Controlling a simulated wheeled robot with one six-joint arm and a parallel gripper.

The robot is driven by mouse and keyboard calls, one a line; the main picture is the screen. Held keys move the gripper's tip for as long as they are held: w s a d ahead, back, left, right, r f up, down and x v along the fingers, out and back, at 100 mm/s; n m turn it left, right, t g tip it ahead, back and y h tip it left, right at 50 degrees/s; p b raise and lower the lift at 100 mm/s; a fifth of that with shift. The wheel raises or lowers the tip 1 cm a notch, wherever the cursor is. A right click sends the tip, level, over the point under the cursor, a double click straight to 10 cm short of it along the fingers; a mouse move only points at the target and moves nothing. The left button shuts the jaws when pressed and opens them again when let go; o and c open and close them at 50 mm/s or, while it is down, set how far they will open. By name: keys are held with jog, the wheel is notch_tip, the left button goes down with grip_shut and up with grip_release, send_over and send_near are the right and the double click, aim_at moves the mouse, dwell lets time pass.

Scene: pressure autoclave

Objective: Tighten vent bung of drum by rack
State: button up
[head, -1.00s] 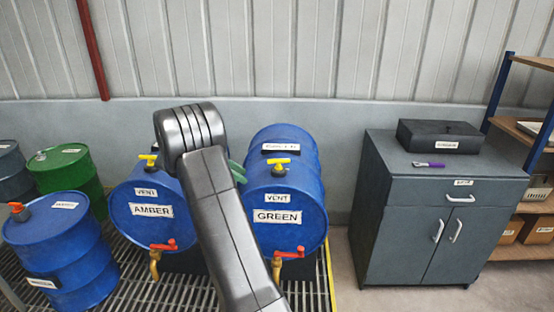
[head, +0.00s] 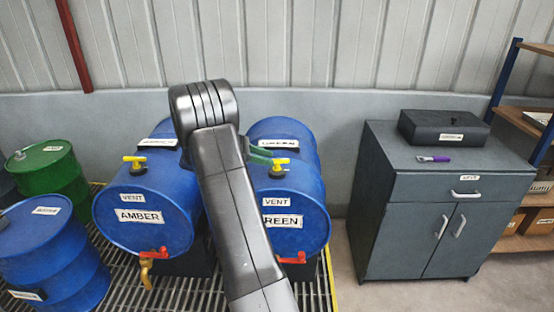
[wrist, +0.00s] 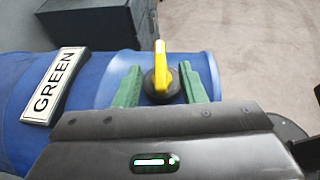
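The blue drum labelled GREEN (head: 306,195) lies on its side, with a yellow T-handled vent bung (head: 280,161) on its front end above a VENT label. In the wrist view the bung (wrist: 160,72) stands between my gripper's two green fingers (wrist: 160,72). My gripper is open, with a visible gap on each side of the yellow handle. In the head view my arm covers the drum's left part, and a green finger (head: 261,153) shows just left of the bung. Whether the bung is seated tightly cannot be seen.
A similar AMBER drum (head: 125,236) with its own yellow bung (head: 135,160) lies to the left. Red-handled taps are below both. Upright blue (head: 50,262) and green (head: 45,172) drums stand further left. A grey cabinet (head: 400,225) and shelving (head: 520,130) are right.

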aim_at(277, 160)
jog(key=shift+x, duration=2.25)
jog(key=shift+c, duration=0.3)
jog(key=shift+p, duration=0.3)
grip_shut()
